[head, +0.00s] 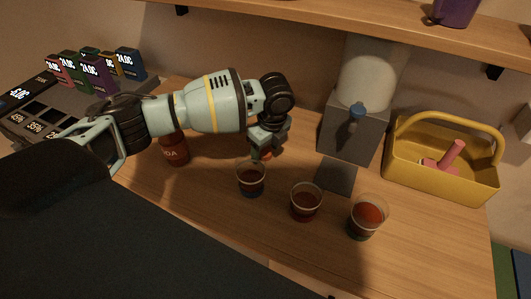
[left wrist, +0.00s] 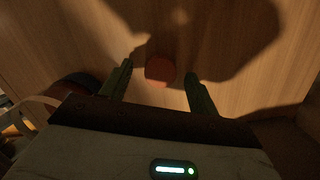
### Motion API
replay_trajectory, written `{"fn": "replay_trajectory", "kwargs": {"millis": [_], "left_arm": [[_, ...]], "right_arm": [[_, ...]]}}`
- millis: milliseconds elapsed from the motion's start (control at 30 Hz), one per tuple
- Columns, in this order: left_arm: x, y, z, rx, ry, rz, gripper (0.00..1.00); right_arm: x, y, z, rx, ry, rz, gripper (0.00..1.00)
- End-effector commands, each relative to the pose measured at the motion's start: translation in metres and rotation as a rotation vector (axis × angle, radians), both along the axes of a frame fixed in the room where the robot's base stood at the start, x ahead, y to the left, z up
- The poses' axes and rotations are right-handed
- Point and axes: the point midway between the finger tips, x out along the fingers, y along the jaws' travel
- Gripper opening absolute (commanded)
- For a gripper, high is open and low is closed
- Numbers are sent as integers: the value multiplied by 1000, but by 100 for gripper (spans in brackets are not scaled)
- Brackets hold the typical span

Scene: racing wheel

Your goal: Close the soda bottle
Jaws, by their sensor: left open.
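The brown-red soda bottle (head: 174,151) stands upright on the wooden counter, partly hidden behind my left arm; its top is hidden. My left gripper (head: 262,152) points down over the counter, right of the bottle and behind the nearest cup. A small round red-orange cap (left wrist: 160,71) lies between the open fingers of my left gripper (left wrist: 160,76) in the left wrist view, with gaps on both sides. A bit of it shows under the gripper in the head view (head: 267,155). My right gripper is out of view.
A yellow basket (head: 440,177) is at the right. Soda boxes (head: 96,76) stand at the left, and a shelf (head: 350,22) hangs above.

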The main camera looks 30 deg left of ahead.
Motion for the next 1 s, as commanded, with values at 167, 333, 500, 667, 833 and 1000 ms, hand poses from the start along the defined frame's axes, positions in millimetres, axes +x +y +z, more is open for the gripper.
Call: {"fn": "replay_trajectory", "kwargs": {"millis": [167, 333, 500, 667, 833, 1000], "left_arm": [[1, 1, -3, -1, -3, 0, 61], [1, 0, -2, -1, -3, 0, 61], [0, 1, -2, -1, -3, 0, 46], [0, 1, -2, -1, -3, 0, 25], [0, 0, -2, -1, -3, 0, 12], [1, 0, -2, -1, -3, 0, 12]], "right_arm": [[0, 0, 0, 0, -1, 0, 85], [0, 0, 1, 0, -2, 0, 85], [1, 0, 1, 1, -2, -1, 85], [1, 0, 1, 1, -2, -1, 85], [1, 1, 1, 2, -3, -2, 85], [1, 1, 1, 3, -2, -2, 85]]}}
